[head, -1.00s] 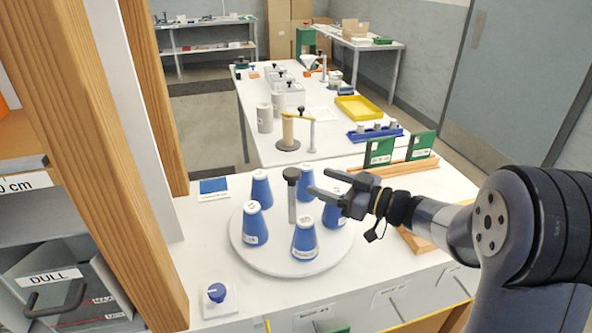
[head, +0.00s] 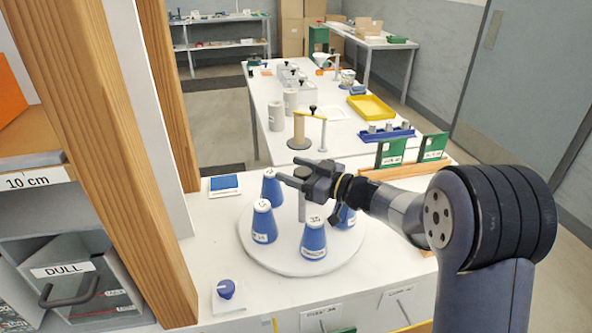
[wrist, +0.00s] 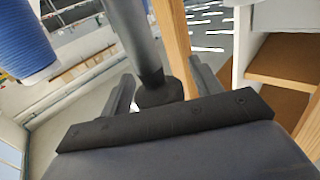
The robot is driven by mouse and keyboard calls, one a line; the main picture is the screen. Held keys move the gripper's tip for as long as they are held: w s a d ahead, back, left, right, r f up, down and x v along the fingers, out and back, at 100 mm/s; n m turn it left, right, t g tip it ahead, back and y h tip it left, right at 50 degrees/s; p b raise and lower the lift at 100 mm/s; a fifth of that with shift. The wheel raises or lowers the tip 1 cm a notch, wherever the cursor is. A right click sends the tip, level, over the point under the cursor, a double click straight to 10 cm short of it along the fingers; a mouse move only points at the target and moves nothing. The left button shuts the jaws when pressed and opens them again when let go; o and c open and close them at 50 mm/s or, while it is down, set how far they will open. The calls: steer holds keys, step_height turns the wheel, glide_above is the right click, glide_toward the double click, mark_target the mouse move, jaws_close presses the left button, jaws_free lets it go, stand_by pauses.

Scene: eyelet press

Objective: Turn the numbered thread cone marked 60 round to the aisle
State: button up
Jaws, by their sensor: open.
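Several blue thread cones stand upright on a round white turntable (head: 259,258). The front cone (head: 314,240) has a number on top that seems to read 35. Other cones stand at the left (head: 264,223), back left (head: 271,188) and right (head: 346,214), the last partly behind my arm. I cannot read a 60 on any cone. My gripper (head: 288,176) is open at the top of the turntable's grey centre post (head: 302,207). In the wrist view the dark post (wrist: 143,40) stands between the spread fingers, and a blue cone (wrist: 24,42) shows upper left.
A wooden upright (head: 125,150) and shelving stand close at the left. A blue knob (head: 226,289) sits on the front left of the white table. Green cards (head: 391,152) in a wooden rack stand behind my arm. The back table holds a yellow tray (head: 371,107).

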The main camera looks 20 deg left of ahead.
jaws_close()
stand_by(0.6)
